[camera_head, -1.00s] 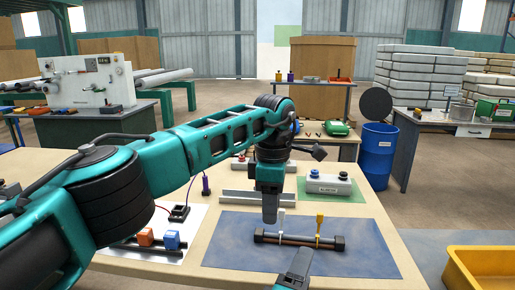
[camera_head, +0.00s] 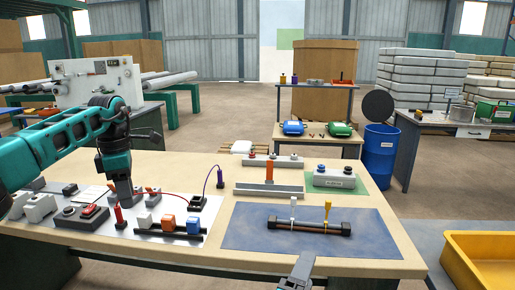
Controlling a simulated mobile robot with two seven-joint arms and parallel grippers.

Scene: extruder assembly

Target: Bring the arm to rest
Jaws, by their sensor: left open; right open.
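My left arm comes in from the left. My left gripper (camera_head: 124,194) points down above the left part of the table, among small parts on the grey plate; its fingertips are small and partly lost against them. It is open, and I see nothing held. My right gripper (camera_head: 300,270) is at the front edge of the table, low in the picture, open and empty. It is apart from the dark rod assembly (camera_head: 305,226) lying on the blue mat (camera_head: 250,236), which carries a white-topped and a yellow-topped upright piece.
The grey plate (camera_head: 190,238) holds orange and blue blocks and a wired black device (camera_head: 197,202). An orange upright piece (camera_head: 269,172) stands in a grey holder behind the mat. A grey box with knobs (camera_head: 333,179) sits on a green mat. A yellow bin (camera_head: 485,258) is at right.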

